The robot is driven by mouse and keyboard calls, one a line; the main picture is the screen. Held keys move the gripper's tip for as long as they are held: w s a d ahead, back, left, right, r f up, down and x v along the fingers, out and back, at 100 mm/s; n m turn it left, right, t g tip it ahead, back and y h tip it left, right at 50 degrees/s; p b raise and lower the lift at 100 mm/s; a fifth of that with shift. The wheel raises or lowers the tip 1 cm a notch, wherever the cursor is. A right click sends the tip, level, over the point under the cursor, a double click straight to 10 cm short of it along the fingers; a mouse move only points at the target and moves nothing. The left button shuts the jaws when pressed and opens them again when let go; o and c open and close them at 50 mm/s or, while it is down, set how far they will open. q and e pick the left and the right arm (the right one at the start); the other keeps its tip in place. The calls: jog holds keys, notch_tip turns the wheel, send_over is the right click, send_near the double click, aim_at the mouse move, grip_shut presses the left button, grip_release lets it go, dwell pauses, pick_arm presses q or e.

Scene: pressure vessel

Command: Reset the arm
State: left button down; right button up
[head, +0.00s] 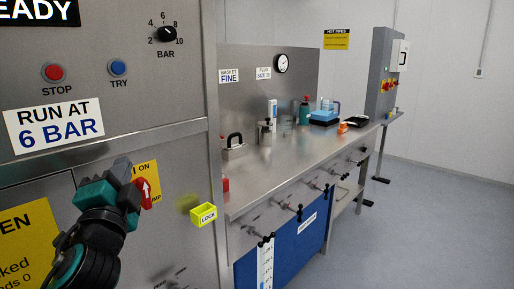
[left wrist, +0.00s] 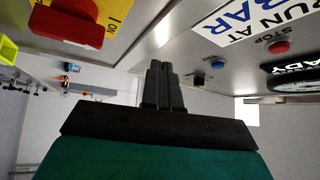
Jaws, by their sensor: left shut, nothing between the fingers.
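My left gripper (head: 136,176) is in front of the grey cabinet panel at the lower left of the head view. Its dark fingers (left wrist: 163,85) are together and empty in the left wrist view. A red switch handle (head: 146,193) on a yellow plate is just right of the fingers. It also shows large at the top left of the left wrist view (left wrist: 78,22). I cannot tell whether the gripper touches it. My right gripper is in neither view.
The panel carries a red STOP button (head: 53,72), a blue TRY button (head: 118,67) and a BAR knob (head: 167,34). A steel bench (head: 262,178) with several items runs behind; floor (head: 420,200) at right is clear.

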pick_arm(q)
jog(key=s+d+f+n+g+h, duration=0.1)
jog(key=s+d+f+g+h, duration=0.1)
jog(key=f, duration=0.7)
jog(key=s+d+f+n+g+h, duration=0.1)
jog(key=s+f+g, duration=0.1)
jog(key=f, duration=0.6)
jog(key=s+d+f+n+g+h, duration=0.1)
jog(key=s+d+f+g+h, duration=0.1)
jog(key=f, duration=0.7)
jog(key=s+d+f+n+g, duration=0.1)
jog(key=s+f+n+g, duration=0.1)
jog(key=s+f, duration=0.5)
jog(key=s+d+f+n+g+h, duration=0.1)
jog(key=s+f+n, duration=0.3)
jog(key=s+f, duration=0.4)
jog(key=shift+d+f+g, duration=0.35)
jog(key=shift+f+g, duration=0.1)
jog(key=shift+g, duration=0.15)
